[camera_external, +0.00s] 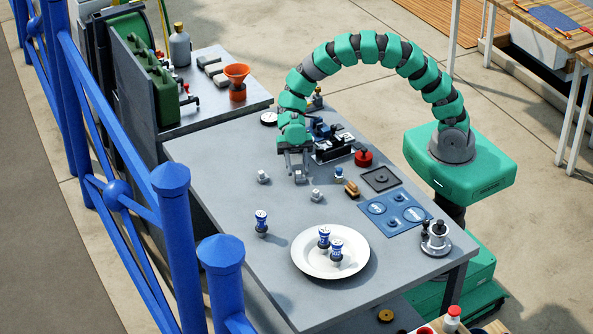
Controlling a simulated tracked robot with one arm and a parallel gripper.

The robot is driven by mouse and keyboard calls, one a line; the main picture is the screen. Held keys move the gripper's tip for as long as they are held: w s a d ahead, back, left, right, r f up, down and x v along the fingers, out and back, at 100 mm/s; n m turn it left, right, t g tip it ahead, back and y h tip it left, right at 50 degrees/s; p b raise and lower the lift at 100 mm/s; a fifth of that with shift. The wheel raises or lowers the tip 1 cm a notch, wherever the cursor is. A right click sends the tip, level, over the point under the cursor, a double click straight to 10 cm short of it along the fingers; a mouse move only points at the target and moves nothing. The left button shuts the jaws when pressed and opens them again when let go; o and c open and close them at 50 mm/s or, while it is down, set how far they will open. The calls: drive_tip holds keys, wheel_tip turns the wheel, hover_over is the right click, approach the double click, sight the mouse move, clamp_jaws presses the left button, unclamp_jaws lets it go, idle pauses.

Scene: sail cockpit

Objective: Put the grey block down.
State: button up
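My gripper (297,171) points down over the grey table (215,170), left of the black rack. Its fingers stand a little apart, with a small light grey block (299,177) between the tips. The fingers appear shut on it. The block is close to the tabletop; I cannot tell whether it touches. The fingers hide part of the block.
Small grey pieces (263,177) and (316,196) stand nearby. A white plate (304,268) holds two blue-and-white pieces; another blue-and-white piece (261,222) stands left of it. A black rack (333,146), red knob (363,158) and blue mat (386,222) lie rightward. The table's left part is clear.

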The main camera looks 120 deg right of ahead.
drive_tip(key=p+v, duration=0.1)
drive_tip(key=v, duration=1)
drive_tip(key=shift+s+d+r, duration=0.1)
drive_tip(key=shift+d, duration=0.15)
